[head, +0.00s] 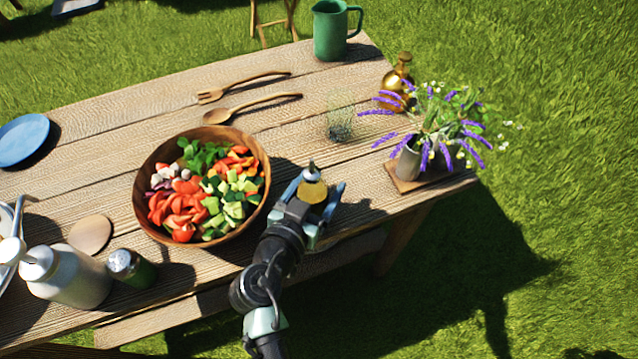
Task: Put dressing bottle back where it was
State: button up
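The dressing bottle (312,188), small with amber contents and a narrow grey spout, is upright between the fingers of my gripper (314,194). My gripper appears shut on it, just right of the salad bowl (142,196) and over the near edge of the table. The bottle's lower part is hidden by my gripper. A shadow falls on the boards to the right, and the exact height above the table is unclear.
On the wooden table (110,110), a vase of purple flowers (408,162), a brass-coloured bottle (397,85) and a green pitcher (330,32) stand right. A clear wispy object (340,125) is nearer.

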jog(key=shift+o, duration=1.4)
jog(key=shift+r, duration=0.2)
jog(key=b+v, duration=0.1)
jog(key=v, duration=1.1)
